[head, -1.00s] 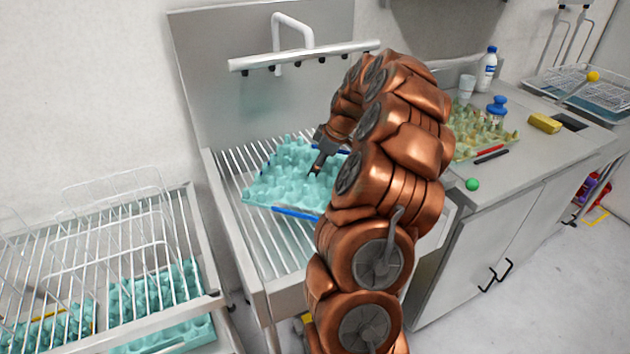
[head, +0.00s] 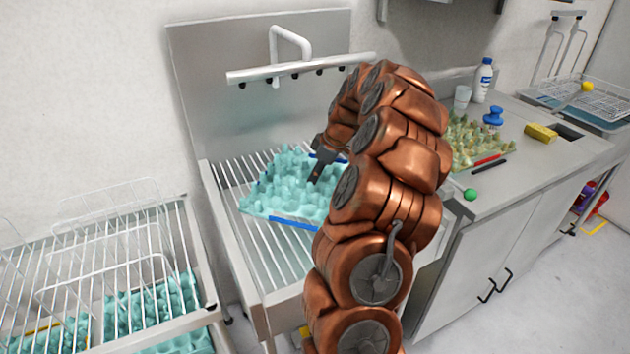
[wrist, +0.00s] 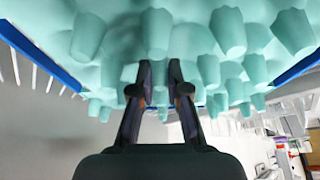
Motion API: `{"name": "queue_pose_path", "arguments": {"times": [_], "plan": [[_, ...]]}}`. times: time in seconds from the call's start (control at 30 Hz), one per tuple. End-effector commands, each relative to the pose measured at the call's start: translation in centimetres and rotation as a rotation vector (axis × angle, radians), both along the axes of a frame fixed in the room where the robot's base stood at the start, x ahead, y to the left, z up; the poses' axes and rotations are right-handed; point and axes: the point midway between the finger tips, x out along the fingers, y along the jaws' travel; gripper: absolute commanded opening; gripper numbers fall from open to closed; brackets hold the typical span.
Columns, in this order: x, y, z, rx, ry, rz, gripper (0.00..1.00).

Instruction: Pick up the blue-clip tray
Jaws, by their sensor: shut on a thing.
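The blue-clip tray (head: 285,188) is a turquoise egg tray with blue strips on its near and far edges. In the head view it is at the slatted metal rack of the sink unit. In the wrist view the tray (wrist: 205,50) fills the top of the picture, with its blue strips at left and right. My gripper (head: 314,180) reaches the tray from the right side. In the wrist view my gripper (wrist: 160,85) is shut on part of the tray between its cups. Whether the tray's underside touches the slats cannot be told.
A wire rack (head: 110,255) at the left stands over more turquoise trays. A tap bar (head: 300,68) spans above the sink.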

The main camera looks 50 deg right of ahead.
Motion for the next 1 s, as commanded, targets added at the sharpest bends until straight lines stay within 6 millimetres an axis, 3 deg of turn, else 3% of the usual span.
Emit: {"name": "queue_pose_path", "arguments": {"times": [0.33,0.57,0.77,1.0], "plan": [[0.1,-0.1,2.8,-0.004,-0.004,-0.001,0.00],[-1.4,0.6,2.7,0.002,0.000,-0.001,0.00],[-3.0,1.2,3.0,-0.001,-0.004,-0.001,0.00],[-6.4,2.5,3.3,-0.002,-0.006,-0.003,0.00]]}}
